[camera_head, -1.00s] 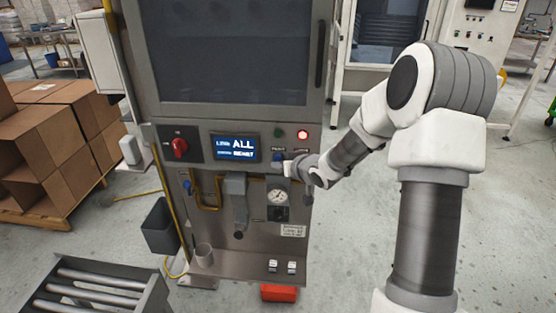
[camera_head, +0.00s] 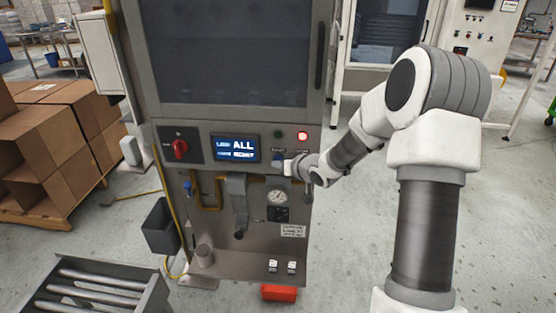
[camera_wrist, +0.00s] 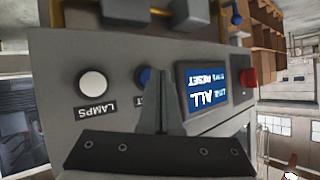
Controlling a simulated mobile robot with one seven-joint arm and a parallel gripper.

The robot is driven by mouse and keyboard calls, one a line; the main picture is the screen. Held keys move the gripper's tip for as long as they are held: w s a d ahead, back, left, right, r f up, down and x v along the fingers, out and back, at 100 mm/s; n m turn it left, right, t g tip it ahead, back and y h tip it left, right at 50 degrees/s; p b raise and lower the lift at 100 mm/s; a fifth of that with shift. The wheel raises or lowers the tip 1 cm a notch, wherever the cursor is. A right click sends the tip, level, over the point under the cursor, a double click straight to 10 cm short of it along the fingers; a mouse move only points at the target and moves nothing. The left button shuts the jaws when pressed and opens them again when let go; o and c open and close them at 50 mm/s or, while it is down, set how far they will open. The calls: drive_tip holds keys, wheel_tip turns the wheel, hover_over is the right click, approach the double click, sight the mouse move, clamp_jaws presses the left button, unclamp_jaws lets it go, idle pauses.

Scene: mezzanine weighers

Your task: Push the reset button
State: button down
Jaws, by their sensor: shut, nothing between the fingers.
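The reset button is a blue round button (camera_head: 278,158) on the grey machine's control panel, just right of the screen. In the wrist view, which shows the panel upside down, the blue button (camera_wrist: 144,78) is partly hidden behind my fingers, and its label shows only a final T. My gripper (camera_head: 287,167) is at the panel just below and right of the button. In the wrist view my gripper (camera_wrist: 173,75) is shut and empty, its fingers pointing at the panel between button and screen. I cannot tell whether they touch anything.
The screen (camera_head: 236,148) reads "LINE: ALL" and "RESET". A red knob (camera_head: 180,149) sits left of it. A white button marked LAMPS (camera_wrist: 93,84) is beside the blue one. A red lamp (camera_head: 302,135) is lit above. A gauge (camera_head: 278,198) and pipework are below.

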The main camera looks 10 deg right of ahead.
drive_tip(key=shift+w+d, duration=0.1)
drive_tip(key=shift+w, duration=0.3)
idle(0.6)
idle(0.3)
drive_tip(key=shift+s+a, duration=0.25)
drive_tip(key=shift+s, duration=0.55)
drive_tip(key=s, duration=0.1)
drive_tip(key=s+a+b, duration=0.1)
drive_tip(key=s, duration=0.2)
drive_tip(key=shift+s+a, duration=0.3)
drive_tip(key=shift+s, duration=0.1)
drive_tip(key=shift+r, duration=0.1)
